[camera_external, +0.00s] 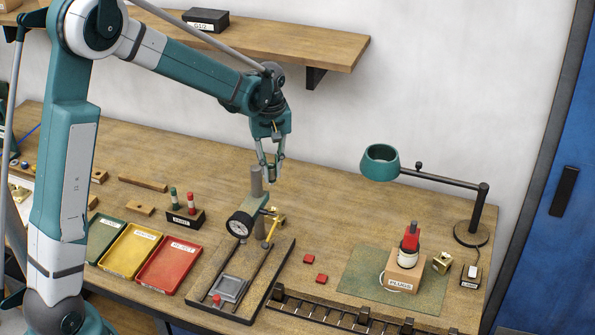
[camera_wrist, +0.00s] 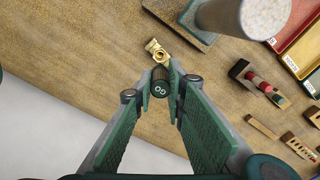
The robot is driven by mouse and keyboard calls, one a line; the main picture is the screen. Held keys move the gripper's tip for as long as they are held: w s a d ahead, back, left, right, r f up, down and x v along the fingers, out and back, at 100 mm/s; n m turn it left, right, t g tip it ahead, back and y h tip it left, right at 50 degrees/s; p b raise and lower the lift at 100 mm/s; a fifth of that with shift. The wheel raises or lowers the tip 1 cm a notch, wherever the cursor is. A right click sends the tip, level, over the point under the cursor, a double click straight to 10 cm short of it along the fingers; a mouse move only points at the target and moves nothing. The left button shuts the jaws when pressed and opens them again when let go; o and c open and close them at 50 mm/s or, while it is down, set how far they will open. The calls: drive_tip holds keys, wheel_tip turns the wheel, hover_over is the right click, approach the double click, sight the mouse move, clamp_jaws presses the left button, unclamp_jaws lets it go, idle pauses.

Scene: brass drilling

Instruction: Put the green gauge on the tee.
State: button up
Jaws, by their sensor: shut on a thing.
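My gripper (camera_external: 270,172) hangs above the bench beside the drill stand's column. In the wrist view its fingers (camera_wrist: 162,88) are closed on a dark cylinder marked GO (camera_wrist: 160,90). It looks like the gauge, though its green is hard to make out. The brass tee (camera_wrist: 154,48) lies just beyond the cylinder in the wrist view, partly covered by it. The tee appears as brass by the drill stand (camera_external: 274,222) in the external view. I cannot tell whether gauge and tee touch. A black gauge block (camera_external: 185,219) holds small green and red parts.
The drill stand's grey column (camera_external: 256,182) and round dial (camera_external: 240,225) are close to my gripper. Green, yellow and red trays (camera_external: 170,264) lie to the left. A wooden block with a red-topped tool (camera_external: 408,262) stands on a green mat (camera_external: 350,280) at right, near a lamp (camera_external: 381,162).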

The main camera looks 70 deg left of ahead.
sight(272, 183)
drive_tip(key=shift+f, duration=2.9)
drive_tip(key=shift+f+p, duration=0.3)
drive_tip(key=shift+f, duration=1.75)
drive_tip(key=shift+f, duration=0.2)
drive_tip(key=o, duration=0.9)
drive_tip(key=shift+r, duration=0.25)
drive_tip(key=shift+r, duration=5.95)
